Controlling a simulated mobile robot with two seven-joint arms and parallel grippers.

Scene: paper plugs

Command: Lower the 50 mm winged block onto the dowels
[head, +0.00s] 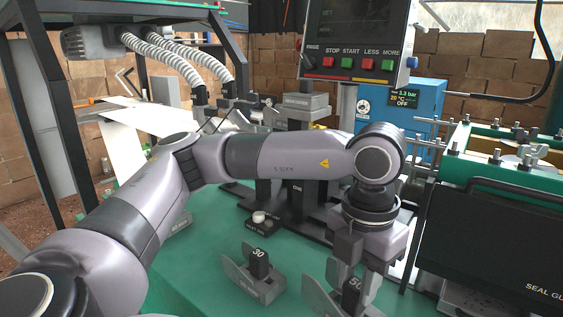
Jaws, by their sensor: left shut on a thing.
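My left gripper (356,276) hangs down at the lower right of centre, under the wrist. It is shut on the 50 mm winged block (352,291), a dark block marked "50" with grey wing plates. The block is partly covered by the fingers and cut off by the bottom edge of the picture. I cannot tell whether it touches the green table. I cannot make out the dowels; my left arm hides much of the middle of the scene. My right gripper is not in view.
A similar winged block marked "30" (258,266) stands on the green table (205,262), left of the held block. A small white-topped button (259,218) is behind it. A control panel (357,45) hangs above. A black-fronted machine (490,240) stands close on the right.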

